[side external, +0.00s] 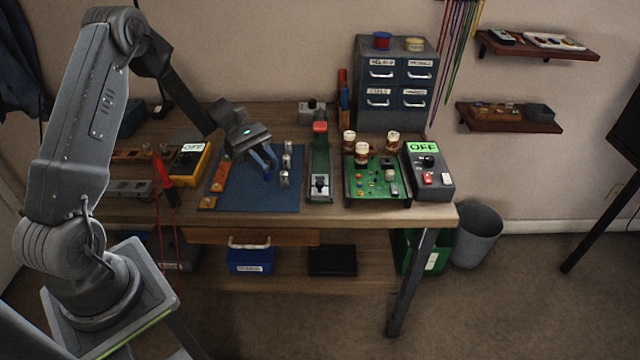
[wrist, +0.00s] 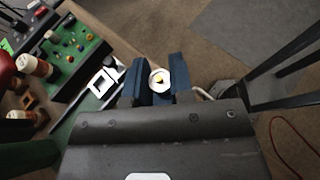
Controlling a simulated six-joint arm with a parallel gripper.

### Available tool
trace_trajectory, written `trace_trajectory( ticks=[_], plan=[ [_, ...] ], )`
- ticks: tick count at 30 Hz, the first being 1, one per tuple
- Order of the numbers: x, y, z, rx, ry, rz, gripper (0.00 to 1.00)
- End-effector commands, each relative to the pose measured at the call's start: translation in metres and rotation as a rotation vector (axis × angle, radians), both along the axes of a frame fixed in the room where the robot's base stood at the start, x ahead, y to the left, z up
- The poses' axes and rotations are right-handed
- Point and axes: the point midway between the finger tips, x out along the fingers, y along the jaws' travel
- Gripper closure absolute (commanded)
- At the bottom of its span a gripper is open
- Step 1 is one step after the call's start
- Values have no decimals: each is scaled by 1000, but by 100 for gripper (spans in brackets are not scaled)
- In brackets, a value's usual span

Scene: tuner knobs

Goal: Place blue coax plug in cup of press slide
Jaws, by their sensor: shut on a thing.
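In the wrist view my gripper (wrist: 159,84) is shut on a round plug (wrist: 159,77), seen end-on with a pale silver ring and a yellow and dark centre. Its blue marking cannot be made out there. In the side view my gripper (side external: 271,170) points down over the blue mat, left of the press; the held plug cannot be told apart from the blue fingers. The green press slide (side external: 320,150) has a red top and a silver cup fixture (side external: 320,183) at its front end. The fixture also shows in the wrist view (wrist: 103,82), left of the plug and apart from it.
Silver plugs (side external: 287,147) stand on the blue mat (side external: 245,195) close to my gripper. A green circuit board (side external: 376,182) with brown-white jars and a grey box marked OFF (side external: 428,172) stand right of the press. A drawer cabinet (side external: 395,85) stands behind.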

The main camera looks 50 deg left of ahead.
Motion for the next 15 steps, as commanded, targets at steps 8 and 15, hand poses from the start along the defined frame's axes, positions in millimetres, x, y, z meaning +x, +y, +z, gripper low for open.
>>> trace_trajectory(
  ticks=[8,15],
  plan=[
    [56,40,32,1,-3,458,100],
    [74,47,35,0,0,576,100]
  ],
)
